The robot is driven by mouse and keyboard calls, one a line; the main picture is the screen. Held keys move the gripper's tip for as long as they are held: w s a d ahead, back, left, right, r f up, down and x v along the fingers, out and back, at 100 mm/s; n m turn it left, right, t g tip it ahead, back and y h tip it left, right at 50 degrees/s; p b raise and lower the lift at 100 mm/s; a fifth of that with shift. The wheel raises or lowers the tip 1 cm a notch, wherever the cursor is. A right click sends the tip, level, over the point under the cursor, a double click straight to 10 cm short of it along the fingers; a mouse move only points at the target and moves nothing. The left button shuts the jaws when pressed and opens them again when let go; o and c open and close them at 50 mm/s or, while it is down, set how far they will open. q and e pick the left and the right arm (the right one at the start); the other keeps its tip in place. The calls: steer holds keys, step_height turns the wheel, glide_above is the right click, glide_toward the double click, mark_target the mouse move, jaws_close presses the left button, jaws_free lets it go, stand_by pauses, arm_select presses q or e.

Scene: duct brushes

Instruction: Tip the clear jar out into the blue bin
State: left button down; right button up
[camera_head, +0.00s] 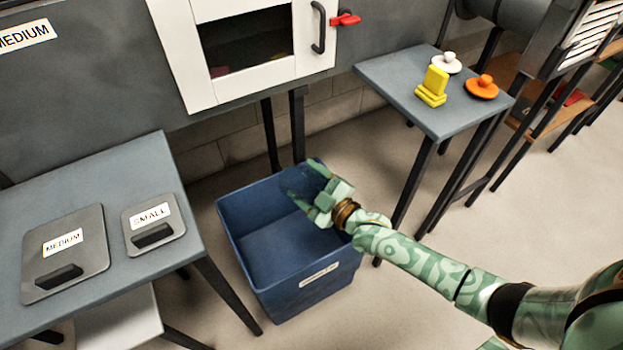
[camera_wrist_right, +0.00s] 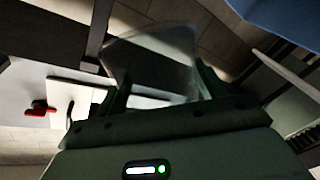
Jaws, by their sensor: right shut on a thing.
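The blue bin (camera_head: 285,302) stands on the floor between the tables, open at the top, and its visible floor looks bare. My right gripper (camera_head: 306,182) is over the bin's far right part, pointing to the upper left. In the right wrist view, it is shut on the clear jar (camera_wrist_right: 155,62), which sits between the two fingers. The jar is see-through and shows no clear contents. In the head view, I cannot make out the jar against the bin. The bin also shows at the upper right of the wrist view (camera_wrist_right: 285,18). My left gripper is out of view.
A left table (camera_head: 120,175) holds lids marked MEDIUM (camera_head: 62,250) and SMALL (camera_head: 152,222). A right table (camera_head: 400,80) holds a yellow block piece (camera_head: 433,88), a white knobbed disc (camera_head: 446,63) and an orange one (camera_head: 482,88). A white-framed cabinet door (camera_head: 172,40) is behind.

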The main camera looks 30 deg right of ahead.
mark_target(284, 181)
steer(key=a+m+p, duration=0.1)
steer(key=m, duration=0.1)
steer(key=a+r+m+p, duration=0.1)
steer(key=m, duration=0.2)
steer(key=s+a+r+m+p, duration=0.1)
steer(key=a+m, duration=0.1)
steer(key=shift+s+r+m, duration=0.1)
steer(key=shift+r+m, duration=0.1)
steer(key=shift+m, duration=0.1)
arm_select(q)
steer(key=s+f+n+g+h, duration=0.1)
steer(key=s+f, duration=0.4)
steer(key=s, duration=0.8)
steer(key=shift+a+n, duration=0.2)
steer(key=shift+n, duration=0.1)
arm_select(e)
steer(key=shift+a+m, duration=0.15)
steer(key=shift+m, duration=0.25)
